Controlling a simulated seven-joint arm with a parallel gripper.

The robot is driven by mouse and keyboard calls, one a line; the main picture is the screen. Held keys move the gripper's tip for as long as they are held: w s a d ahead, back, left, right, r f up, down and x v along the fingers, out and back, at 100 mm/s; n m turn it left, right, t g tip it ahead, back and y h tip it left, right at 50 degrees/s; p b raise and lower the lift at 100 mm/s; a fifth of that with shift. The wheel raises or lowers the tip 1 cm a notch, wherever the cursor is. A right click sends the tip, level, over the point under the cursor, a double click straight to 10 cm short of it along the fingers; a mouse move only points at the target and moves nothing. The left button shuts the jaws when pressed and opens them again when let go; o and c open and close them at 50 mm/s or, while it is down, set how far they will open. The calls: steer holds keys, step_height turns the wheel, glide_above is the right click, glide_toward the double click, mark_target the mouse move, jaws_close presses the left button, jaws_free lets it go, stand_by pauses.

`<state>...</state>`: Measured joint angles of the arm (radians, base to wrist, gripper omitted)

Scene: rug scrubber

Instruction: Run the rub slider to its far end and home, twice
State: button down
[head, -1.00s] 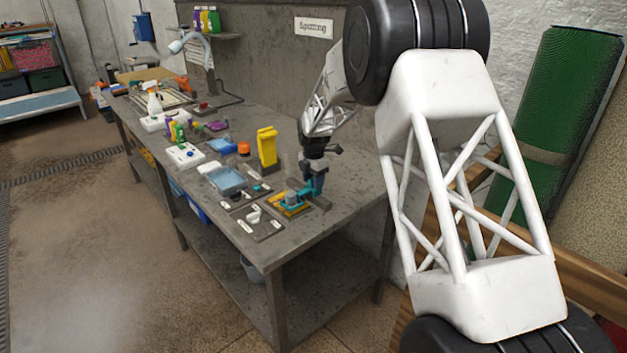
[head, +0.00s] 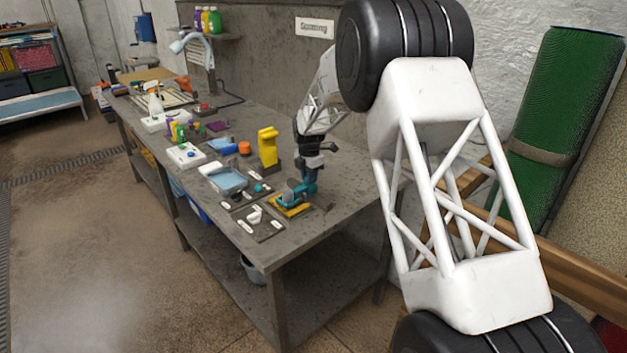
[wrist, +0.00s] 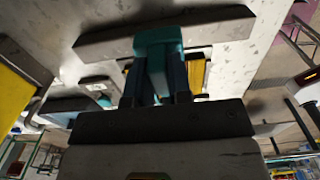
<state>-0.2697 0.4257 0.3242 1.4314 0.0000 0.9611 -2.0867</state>
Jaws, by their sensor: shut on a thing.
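The rub slider is a teal piece (head: 299,192) standing over a yellow strip (head: 289,209) near the bench's right front corner. It also shows in the wrist view, as a teal block (wrist: 158,42) between the fingers. My gripper (head: 309,176) points down and is shut on the teal piece; in the wrist view its dark fingers (wrist: 156,88) sit on either side of it. The yellow strip (wrist: 196,72) shows beside the fingers there. A dark bar (wrist: 225,27) crosses beyond the teal block. The fingers hide part of the slider, and its exact place along its run is unclear.
A yellow upright tool (head: 268,147) stands just behind the slider. The grey bench (head: 345,190) has bare room to the right.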

steer(key=shift+w+a, duration=1.35)
steer(key=c, duration=1)
jaws_free()
steer(key=shift+c, duration=0.2)
steer(key=shift+r, duration=0.15)
step_height(320, 180, up, 8)
steer(key=shift+f, duration=0.2)
